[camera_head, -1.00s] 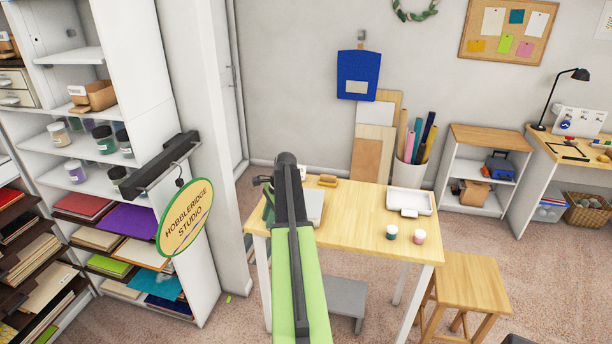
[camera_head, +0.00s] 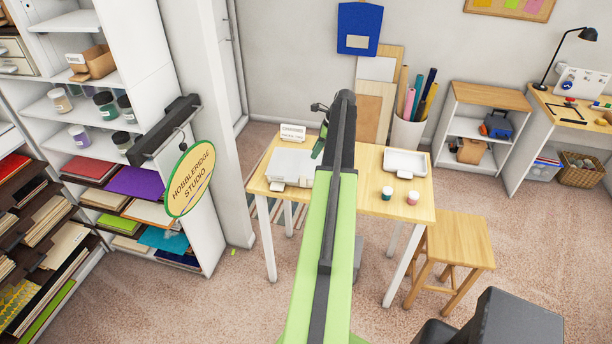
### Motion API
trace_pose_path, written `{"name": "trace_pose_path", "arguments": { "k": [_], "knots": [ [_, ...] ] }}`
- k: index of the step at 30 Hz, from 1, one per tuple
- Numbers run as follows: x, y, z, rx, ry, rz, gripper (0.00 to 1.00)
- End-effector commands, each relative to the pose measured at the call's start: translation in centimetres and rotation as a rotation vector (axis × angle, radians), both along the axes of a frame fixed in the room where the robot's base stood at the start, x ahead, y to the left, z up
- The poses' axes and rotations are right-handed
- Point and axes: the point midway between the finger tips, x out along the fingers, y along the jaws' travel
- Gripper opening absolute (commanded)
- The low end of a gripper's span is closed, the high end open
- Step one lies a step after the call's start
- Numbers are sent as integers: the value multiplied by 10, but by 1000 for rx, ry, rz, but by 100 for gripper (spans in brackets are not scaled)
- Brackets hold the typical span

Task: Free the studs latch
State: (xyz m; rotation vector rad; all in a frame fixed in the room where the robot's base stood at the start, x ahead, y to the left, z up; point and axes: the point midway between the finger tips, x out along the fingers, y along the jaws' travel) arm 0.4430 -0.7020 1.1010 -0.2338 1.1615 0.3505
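I cannot pick out a studs latch in this view. A wooden table (camera_head: 385,208) stands ahead. On its left part lies a flat pale grey-and-white item (camera_head: 287,167), with a small lettered card (camera_head: 292,133) standing behind it. My green and black arm reaches up the middle of the picture and covers part of the table. A small dark end piece of mine shows left of the arm's top, above a short green part. My gripper's fingers cannot be made out, so whether they are open or shut does not show.
A white tray (camera_head: 424,164) and two small jars (camera_head: 387,193) (camera_head: 413,197) are on the table's right. A wooden stool (camera_head: 459,243) and dark seat (camera_head: 505,325) stand right. White shelving (camera_head: 160,60) with a hanging oval sign (camera_head: 190,180) is left. Carpet between shelving and table is mostly clear.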

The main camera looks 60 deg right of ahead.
Motion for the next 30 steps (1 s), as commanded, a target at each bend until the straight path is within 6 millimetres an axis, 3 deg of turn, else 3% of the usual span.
{"name": "trace_pose_path", "arguments": {
  "k": [1,15,26,30],
  "knots": [
    [4,2,-22,0,0,1,26],
    [40,17,-110,0,0,3,26],
    [45,19,-115,0,0,2,26],
    [45,19,-115,0,0,3,11]
  ]
}}
